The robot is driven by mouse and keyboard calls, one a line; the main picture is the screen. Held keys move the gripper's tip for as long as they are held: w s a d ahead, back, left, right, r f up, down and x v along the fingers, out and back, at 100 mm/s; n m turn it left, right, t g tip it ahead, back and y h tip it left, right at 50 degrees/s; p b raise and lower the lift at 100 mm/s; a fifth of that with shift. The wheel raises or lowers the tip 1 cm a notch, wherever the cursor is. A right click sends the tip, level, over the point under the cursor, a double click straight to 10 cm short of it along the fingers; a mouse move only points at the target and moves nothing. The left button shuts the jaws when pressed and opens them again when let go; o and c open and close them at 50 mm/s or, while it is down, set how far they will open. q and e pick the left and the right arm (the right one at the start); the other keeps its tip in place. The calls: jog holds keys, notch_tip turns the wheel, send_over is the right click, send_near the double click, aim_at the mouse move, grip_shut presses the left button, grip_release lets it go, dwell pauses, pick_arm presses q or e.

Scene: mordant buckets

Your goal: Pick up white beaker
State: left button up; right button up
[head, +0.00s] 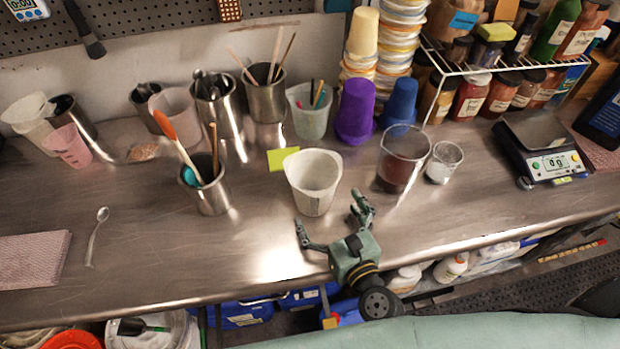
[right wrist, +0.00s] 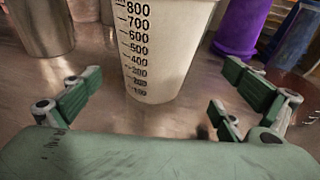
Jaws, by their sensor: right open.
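The white beaker (head: 312,186) stands upright on the steel bench, near the middle of the head view. In the right wrist view the beaker (right wrist: 160,50) stands straight ahead, with black volume marks facing me and its top cut off by the frame. My right gripper (head: 332,220) is open and empty at the near side of the beaker. Its fingers are spread wide, and in the right wrist view the fingertips (right wrist: 165,85) lie to the left and right of the beaker, apart from it. My left gripper is not in view.
A steel cup with utensils (head: 212,190) stands left of the beaker. A glass beaker of dark liquid (head: 402,158) and a small jar (head: 443,162) stand to the right. Purple cups (head: 355,112) are behind. The bench (head: 250,255) is clear in front.

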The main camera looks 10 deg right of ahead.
aim_at(307, 176)
jog(key=w, duration=0.1)
jog(key=p, duration=0.1)
jog(key=w+a, duration=0.1)
jog(key=shift+w+r+p, duration=0.35)
jog(key=shift+r, duration=0.05)
jog(key=shift+p+x, duration=0.35)
jog(key=shift+x, duration=0.85)
jog(key=shift+w+a+f, duration=0.25)
jog(key=shift+w, duration=0.35)
jog(key=c, duration=2)
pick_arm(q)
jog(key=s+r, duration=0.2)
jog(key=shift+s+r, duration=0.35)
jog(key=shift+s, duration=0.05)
pick_arm(e)
jog(key=shift+r, duration=0.15)
jog(key=shift+c, duration=0.4)
jog(key=shift+r, duration=0.2)
